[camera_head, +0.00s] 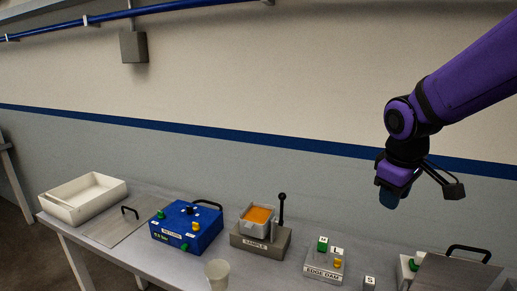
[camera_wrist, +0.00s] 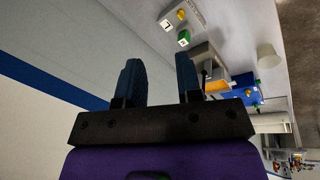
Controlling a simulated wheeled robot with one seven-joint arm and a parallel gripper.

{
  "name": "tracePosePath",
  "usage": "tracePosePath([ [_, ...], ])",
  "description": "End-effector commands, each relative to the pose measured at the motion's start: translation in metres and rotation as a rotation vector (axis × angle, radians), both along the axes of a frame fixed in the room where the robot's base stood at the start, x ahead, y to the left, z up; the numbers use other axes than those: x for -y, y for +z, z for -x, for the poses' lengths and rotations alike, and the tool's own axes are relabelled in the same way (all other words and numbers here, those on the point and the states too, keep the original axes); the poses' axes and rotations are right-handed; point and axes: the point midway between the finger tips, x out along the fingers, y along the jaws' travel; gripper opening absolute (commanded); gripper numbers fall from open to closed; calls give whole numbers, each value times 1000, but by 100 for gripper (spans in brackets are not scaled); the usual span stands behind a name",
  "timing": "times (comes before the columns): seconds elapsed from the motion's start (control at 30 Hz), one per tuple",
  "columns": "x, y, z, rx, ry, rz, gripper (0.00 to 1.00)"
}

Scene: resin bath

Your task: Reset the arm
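My arm reaches in from the upper right in the head view, purple with black joints. My gripper (camera_head: 389,199) hangs in the air above the right part of the bench, in front of the wall, apart from everything on the bench. In the wrist view the two dark blue fingers of my gripper (camera_wrist: 158,85) stand apart with a clear gap between them. Only the wall shows between the fingers, and nothing is held.
On the bench (camera_head: 135,258) stand a white tray (camera_head: 113,187), a blue box (camera_head: 183,233), a "SAMPLE" block (camera_head: 252,244) with an upright black lever (camera_head: 281,210), a pale cup (camera_head: 217,274), an "EDGE DAM" block (camera_head: 323,276) and a handled metal plate (camera_head: 455,275). Space around my gripper is clear.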

Motion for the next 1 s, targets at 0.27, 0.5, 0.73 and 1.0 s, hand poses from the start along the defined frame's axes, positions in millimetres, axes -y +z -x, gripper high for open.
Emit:
tracePosePath([
  [0.27, 8, 39, 51, 97, -174, -54, 33],
  [0.5, 13, 62, 96, 173, -316, -132, 33],
  [0.73, 17, 76, 139, 239, -439, -226, 33],
  [1.0, 20, 80, 171, 277, -528, -312, 33],
])
